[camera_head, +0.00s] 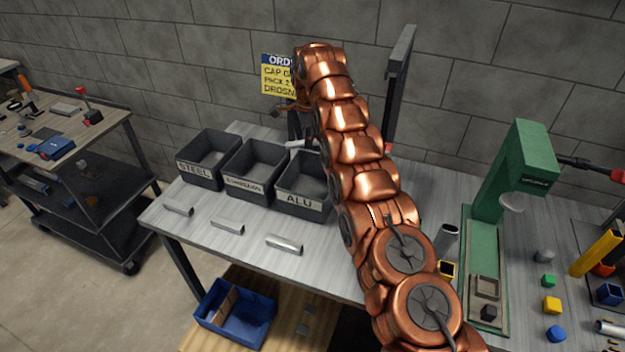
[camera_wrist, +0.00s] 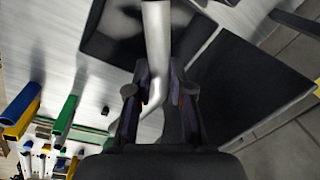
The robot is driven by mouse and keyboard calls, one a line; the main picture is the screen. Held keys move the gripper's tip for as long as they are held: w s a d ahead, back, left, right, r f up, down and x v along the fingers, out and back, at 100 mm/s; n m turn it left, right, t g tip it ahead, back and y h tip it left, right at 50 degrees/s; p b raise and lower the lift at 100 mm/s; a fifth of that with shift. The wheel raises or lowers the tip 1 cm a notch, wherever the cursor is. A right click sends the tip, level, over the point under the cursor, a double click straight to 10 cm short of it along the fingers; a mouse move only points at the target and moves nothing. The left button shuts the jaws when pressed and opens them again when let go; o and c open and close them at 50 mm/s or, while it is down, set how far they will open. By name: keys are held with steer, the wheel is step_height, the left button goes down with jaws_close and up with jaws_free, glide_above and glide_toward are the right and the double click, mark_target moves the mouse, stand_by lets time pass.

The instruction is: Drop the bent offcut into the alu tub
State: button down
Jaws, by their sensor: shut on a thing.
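My gripper (camera_wrist: 159,95) is shut on the bent offcut (camera_wrist: 156,45), a pale grey metal tube with a bend near its lower end. In the head view the offcut (camera_head: 295,144) shows as a small light piece behind the back of the alu tub (camera_head: 303,203). My gripper is mostly hidden there behind my copper-coloured arm. The alu tub is a dark open box with a white ALU label, partly covered by my arm. In the wrist view two dark tubs lie beyond the fingers, but their labels do not show.
The composite-labelled tub (camera_head: 250,188) and steel tub (camera_head: 203,174) stand left of the alu tub. Several straight metal pieces lie in front, one of them a tube (camera_head: 284,244). A green press (camera_head: 480,255) stands at right. A dark post (camera_head: 399,80) rises behind my arm.

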steer(key=shift+w, duration=0.1)
step_height(320, 180, down, 6)
steer(key=shift+r, duration=0.1)
stand_by(0.6)
steer(key=c, duration=1)
jaws_free()
steer(key=shift+o, duration=0.2)
steer(key=shift+r, duration=0.1)
steer(key=r, duration=0.6)
steer(key=shift+s+d+r, duration=0.1)
steer(key=shift+s+r, duration=0.25)
steer(key=shift+s, duration=0.05)
steer(key=shift+s+r, duration=0.1)
steer(key=shift+r, duration=0.1)
